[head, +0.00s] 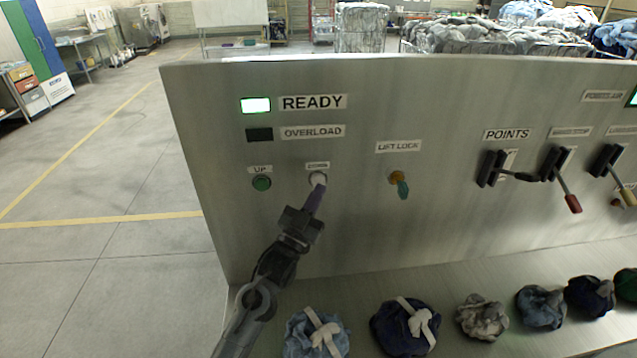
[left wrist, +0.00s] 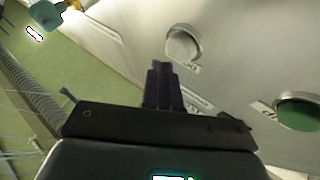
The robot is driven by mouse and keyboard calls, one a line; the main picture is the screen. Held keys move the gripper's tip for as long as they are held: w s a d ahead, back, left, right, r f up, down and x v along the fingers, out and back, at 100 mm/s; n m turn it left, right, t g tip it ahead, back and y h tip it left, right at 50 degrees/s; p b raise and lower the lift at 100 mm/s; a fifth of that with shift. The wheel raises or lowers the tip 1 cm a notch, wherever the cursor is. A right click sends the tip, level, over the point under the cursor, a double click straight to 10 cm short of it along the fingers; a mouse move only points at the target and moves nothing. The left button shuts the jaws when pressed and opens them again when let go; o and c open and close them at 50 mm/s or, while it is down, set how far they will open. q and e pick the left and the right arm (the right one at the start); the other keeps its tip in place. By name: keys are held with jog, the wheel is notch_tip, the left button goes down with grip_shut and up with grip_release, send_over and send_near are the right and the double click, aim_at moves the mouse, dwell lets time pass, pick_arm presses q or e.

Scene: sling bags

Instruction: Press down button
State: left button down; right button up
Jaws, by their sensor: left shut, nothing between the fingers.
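The DOWN button (head: 318,178) is a round whitish button under its label on the metal panel. It also shows in the left wrist view (left wrist: 184,43) as a pale round cap. My left gripper (head: 314,193) is shut and empty, its fingertips just below the button and overlapping its lower edge in the head view. In the left wrist view the closed fingers (left wrist: 160,66) point toward the button, with a small gap in the picture between tips and cap. I cannot tell whether they touch it. My right gripper is not in view.
The green UP button (head: 262,183) sits left of the DOWN button. A lock with a key (head: 400,183) is to the right, then POINTS levers (head: 497,168). The READY light (head: 256,105) is lit; the OVERLOAD light (head: 260,134) is dark. Several tied bags (head: 405,325) lie on the ledge.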

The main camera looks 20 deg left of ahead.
pick_arm(q)
jog(key=shift+w, duration=0.2)
jog(key=shift+w+a, duration=0.2)
